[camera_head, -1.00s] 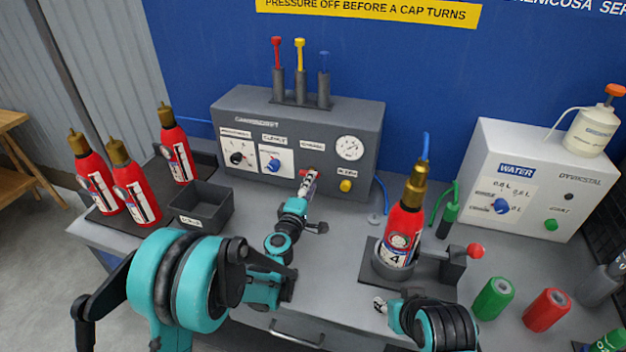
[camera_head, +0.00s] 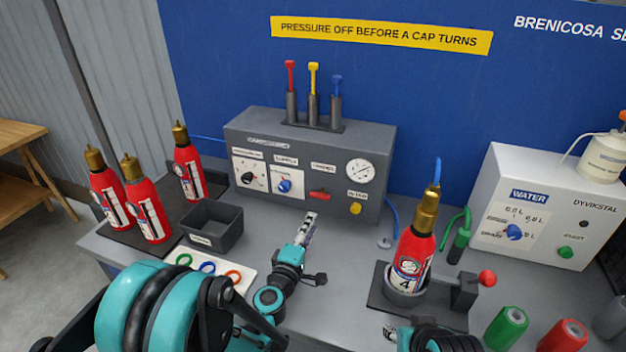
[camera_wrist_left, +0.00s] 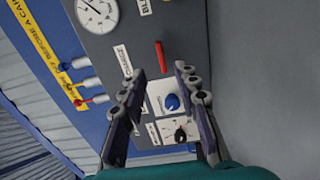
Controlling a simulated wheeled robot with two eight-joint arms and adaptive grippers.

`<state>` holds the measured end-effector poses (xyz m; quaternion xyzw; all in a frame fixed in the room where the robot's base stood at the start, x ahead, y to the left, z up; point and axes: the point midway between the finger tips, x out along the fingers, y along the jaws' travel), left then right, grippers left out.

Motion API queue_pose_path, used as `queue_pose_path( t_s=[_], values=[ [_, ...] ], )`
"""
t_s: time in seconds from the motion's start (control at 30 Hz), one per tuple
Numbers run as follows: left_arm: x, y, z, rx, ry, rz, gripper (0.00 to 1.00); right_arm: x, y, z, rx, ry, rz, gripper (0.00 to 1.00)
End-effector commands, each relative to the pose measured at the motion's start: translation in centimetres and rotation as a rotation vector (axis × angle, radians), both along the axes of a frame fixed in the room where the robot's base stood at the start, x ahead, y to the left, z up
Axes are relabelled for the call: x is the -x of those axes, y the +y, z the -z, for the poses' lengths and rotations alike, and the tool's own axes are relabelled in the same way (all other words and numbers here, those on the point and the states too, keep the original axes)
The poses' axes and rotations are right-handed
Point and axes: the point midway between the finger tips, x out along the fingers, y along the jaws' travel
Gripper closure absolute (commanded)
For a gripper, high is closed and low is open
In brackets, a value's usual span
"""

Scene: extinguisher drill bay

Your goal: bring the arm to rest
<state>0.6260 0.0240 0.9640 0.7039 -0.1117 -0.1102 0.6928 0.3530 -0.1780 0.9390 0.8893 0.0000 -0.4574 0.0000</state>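My left gripper (camera_head: 308,222) is above the bench in front of the grey control box (camera_head: 232,140), apart from it. In the left wrist view the gripper (camera_wrist_left: 157,82) has its two fingers spread with nothing between them. Beyond them are the red lever (camera_wrist_left: 161,57) and the blue knob (camera_wrist_left: 171,102) of the box. The red lever also shows in the head view (camera_head: 320,194). My right gripper (camera_head: 390,331) is only partly in view at the bottom, below the stand; its fingers are too hidden to judge.
A red extinguisher numbered 4 (camera_head: 412,255) stands upright in a stand (camera_head: 385,300). Several red extinguishers (camera_head: 150,205) stand at left, near an empty dark bin (camera_head: 215,232) and a card with coloured rings (camera_head: 245,280). A white water box (camera_head: 485,225) is at right.

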Motion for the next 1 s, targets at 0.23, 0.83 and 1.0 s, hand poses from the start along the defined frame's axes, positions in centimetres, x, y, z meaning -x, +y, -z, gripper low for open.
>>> queue_pose_path(
  t_s=[0.23, 0.83, 1.0],
  values=[
    [1.1, -0.3, -2.1, -0.125, -0.021, 0.05, 0.69, 0.0, 0.0, 0.0, 0.0, 0.0, 0.0, 0.6],
    [18.9, 7.6, -0.4, -1.186, 0.247, 0.423, 0.69, 0.0, 0.0, 0.0, 0.0, 0.0, 0.0, 0.6],
    [24.3, 12.5, 1.6, -1.393, 0.407, 0.471, 0.69, 0.0, 0.0, 0.0, 0.0, 0.0, 0.0, 0.6]
  ],
)
